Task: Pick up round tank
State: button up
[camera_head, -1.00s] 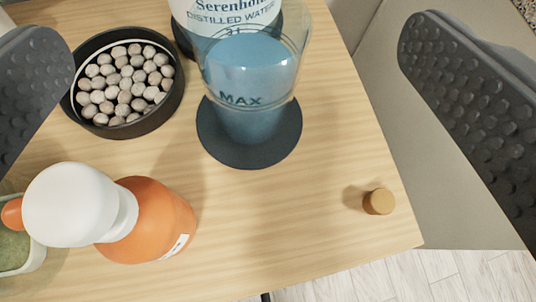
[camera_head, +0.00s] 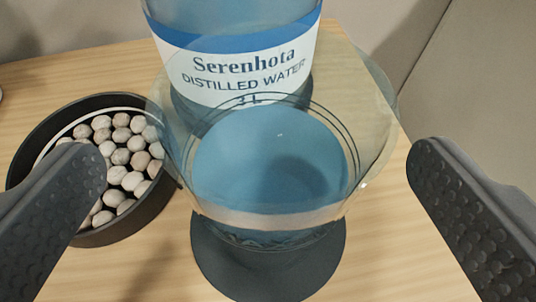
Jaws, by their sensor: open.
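The round tank (camera_head: 270,165) is a clear, wide-rimmed vessel with blue water in it. It stands upright on a dark round mat (camera_head: 270,272) in the middle of the view. My gripper (camera_head: 256,165) is open, with one dark studded finger at the left and one at the right of the picture. The tank lies between the two fingers in the picture, with a gap on each side. I cannot tell the exact depth of the fingertips relative to it.
A distilled water bottle (camera_head: 235,65) stands close behind the tank. A dark round dish of pebbles (camera_head: 128,150) is at the left, partly behind my left finger. The wooden table (camera_head: 60,75) has bare room at the far left. Its right edge runs close to the tank.

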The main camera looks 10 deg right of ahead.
aim_at(270, 89)
jog(key=x, duration=0.3)
jog(key=b+x, duration=0.1)
jog(key=shift+w+d+f, duration=0.2)
jog(key=shift+d+f, duration=0.15)
jog(key=shift+f, duration=0.05)
jog(key=shift+w, duration=0.35)
jog(key=shift+c, duration=0.3)
jog(key=c, duration=2)
jog(key=shift+o, duration=0.2)
